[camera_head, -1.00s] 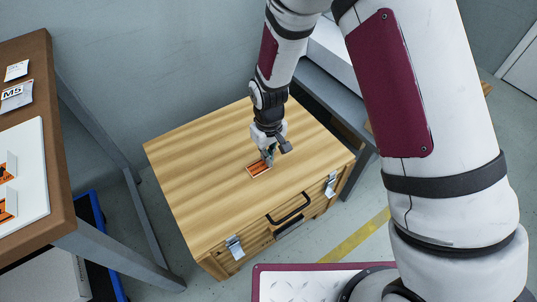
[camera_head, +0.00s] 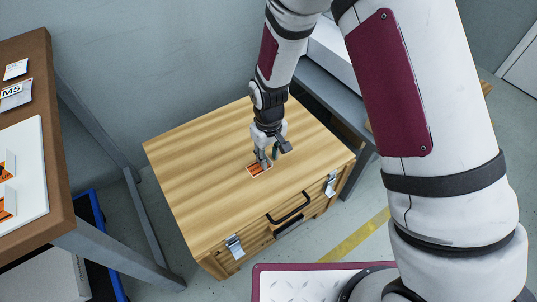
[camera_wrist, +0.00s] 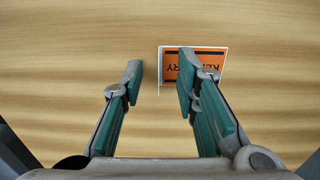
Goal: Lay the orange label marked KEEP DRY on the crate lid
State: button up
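The orange label (camera_head: 259,170) with a white border lies on the wooden crate lid (camera_head: 195,170), near the middle of its front half. In the wrist view the label (camera_wrist: 208,62) shows upside-down black letters, partly readable as KEEP DRY, and a folded-looking white left edge. My gripper (camera_head: 268,162) is low over the lid at the label. In the wrist view my gripper (camera_wrist: 160,72) has its two green-padded fingers spread apart with bare lid between them. The right finger covers part of the label; I cannot tell whether it touches it.
The crate has a black handle (camera_head: 288,208) and metal latches (camera_head: 234,247) at its front. A brown bench (camera_head: 58,190) at the left holds a white board (camera_head: 22,195) with other orange labels and small cards. Most of the lid is bare.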

jog(key=shift+r, duration=0.1)
jog(key=s+d+r+m, duration=0.15)
jog(key=d+r, duration=0.25)
jog(key=r, duration=0.7)
jog(key=s+d+r, duration=0.3)
jog(key=r, duration=0.8)
jog(key=s+d+r+m, duration=0.2)
jog(key=s+d+r, duration=0.3)
jog(key=s, duration=0.2)
jog(key=s+d+r+m, duration=0.2)
jog(key=s+d+r, duration=0.3)
jog(key=s, duration=0.2)
jog(key=s+d+r+m, duration=0.2)
jog(key=s, duration=1.1)
notch_tip(320, 180, up, 36)
jog(key=t+p, duration=0.4)
jog(key=p, duration=3.1)
jog(key=shift+w+d+r+n+p, duration=0.15)
jog(key=shift+w+d+n+p, duration=0.1)
jog(key=shift+w+n+p, duration=0.1)
